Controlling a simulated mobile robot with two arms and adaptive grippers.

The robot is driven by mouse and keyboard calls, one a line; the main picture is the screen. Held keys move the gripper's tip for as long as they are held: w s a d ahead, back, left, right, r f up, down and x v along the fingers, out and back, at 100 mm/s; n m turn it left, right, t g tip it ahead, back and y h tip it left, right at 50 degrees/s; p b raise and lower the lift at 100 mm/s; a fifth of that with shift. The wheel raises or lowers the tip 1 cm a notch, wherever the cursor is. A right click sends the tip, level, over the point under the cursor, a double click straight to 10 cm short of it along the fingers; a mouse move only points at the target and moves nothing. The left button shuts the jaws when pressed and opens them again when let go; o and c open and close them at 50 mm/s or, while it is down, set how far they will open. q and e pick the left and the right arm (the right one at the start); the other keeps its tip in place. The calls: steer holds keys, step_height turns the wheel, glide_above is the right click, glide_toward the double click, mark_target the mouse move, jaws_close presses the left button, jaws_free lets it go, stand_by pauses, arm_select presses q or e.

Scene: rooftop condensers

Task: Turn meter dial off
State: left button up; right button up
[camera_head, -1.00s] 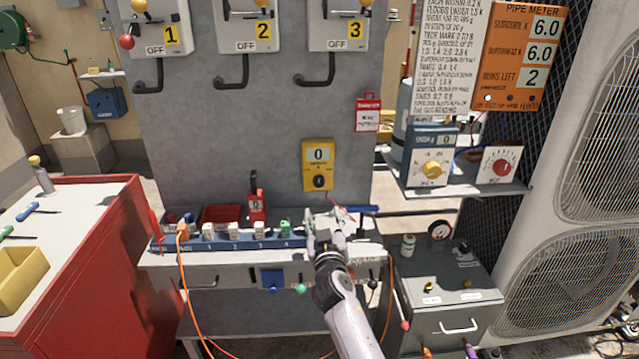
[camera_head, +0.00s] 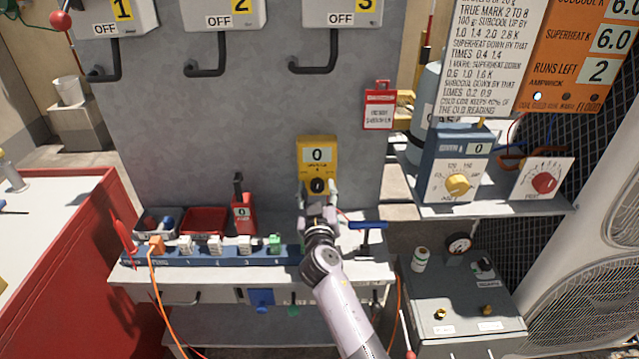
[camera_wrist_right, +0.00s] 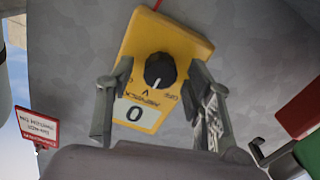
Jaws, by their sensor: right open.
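The yellow meter (camera_head: 317,155) is on the grey panel above the bench. Its display reads 0, and its round black dial (camera_head: 317,185) is on its lower part. In the right wrist view the meter (camera_wrist_right: 178,40) appears upside down, with the dial (camera_wrist_right: 160,70) between my fingers. My right gripper (camera_head: 318,197) is open just in front of the meter's lower part, one finger to each side of the dial. The right wrist view also shows the right gripper (camera_wrist_right: 158,98) open; I see no finger touching the dial. My left gripper is not in view.
A blue strip with several plugs (camera_head: 215,246) lies along the bench front, left of my right arm. A blue-handled tool (camera_head: 368,226) is to the right. A blue dial box (camera_head: 453,165) stands on the right shelf.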

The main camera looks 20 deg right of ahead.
steer(key=shift+s, duration=0.1)
steer(key=shift+c, duration=0.6)
steer(key=c, duration=0.4)
jaws_close()
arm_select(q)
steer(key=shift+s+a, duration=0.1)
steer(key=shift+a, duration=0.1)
